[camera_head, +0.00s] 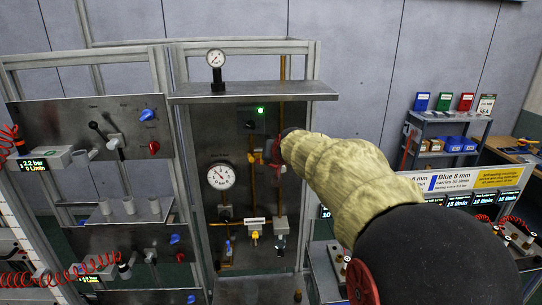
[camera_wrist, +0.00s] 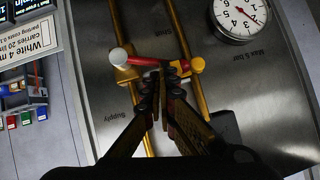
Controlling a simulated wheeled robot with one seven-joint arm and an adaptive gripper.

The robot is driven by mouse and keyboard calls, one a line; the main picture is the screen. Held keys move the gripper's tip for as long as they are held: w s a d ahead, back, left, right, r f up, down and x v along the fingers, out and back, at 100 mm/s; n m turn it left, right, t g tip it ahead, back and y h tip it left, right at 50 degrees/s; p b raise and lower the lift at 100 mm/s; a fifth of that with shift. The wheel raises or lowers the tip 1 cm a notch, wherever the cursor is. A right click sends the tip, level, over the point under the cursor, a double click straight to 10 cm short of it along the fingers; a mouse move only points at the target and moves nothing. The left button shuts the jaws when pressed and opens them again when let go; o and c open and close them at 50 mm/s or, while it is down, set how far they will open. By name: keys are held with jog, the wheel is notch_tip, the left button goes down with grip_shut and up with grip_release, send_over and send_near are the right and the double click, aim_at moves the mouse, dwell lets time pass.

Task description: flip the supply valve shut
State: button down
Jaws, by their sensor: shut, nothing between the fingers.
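In the wrist view, a red lever (camera_wrist: 147,62) with a pale round end (camera_wrist: 119,56) sits at a yellow valve body (camera_wrist: 126,74) on the left brass pipe. The printed word "Supply" (camera_wrist: 117,116) is beside this pipe. The lever lies roughly across the pipe. My gripper (camera_wrist: 161,78) is shut and empty, its tips close to the lever's right end; I cannot tell whether they touch. In the head view, red valve parts (camera_head: 276,160) show just left of my arm, which hides my gripper there.
A second valve has a yellow knob (camera_wrist: 197,65) close to my fingertips, on the neighbouring brass pipe (camera_wrist: 182,32). A dial gauge (camera_head: 221,176) is left of the pipes. A metal shelf (camera_head: 252,91) juts out above. A green light (camera_head: 260,110) is lit on the panel.

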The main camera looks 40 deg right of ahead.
jog(key=shift+w+a+f, duration=0.4)
jog(key=shift+a+f, duration=0.2)
jog(key=shift+f, duration=0.1)
dwell(1.7)
dwell(0.5)
jog(key=w+r+v, duration=0.1)
jog(key=r+v, duration=0.1)
jog(key=v, duration=1)
jog(key=shift+r, duration=0.35)
jog(key=shift+s+d, duration=0.15)
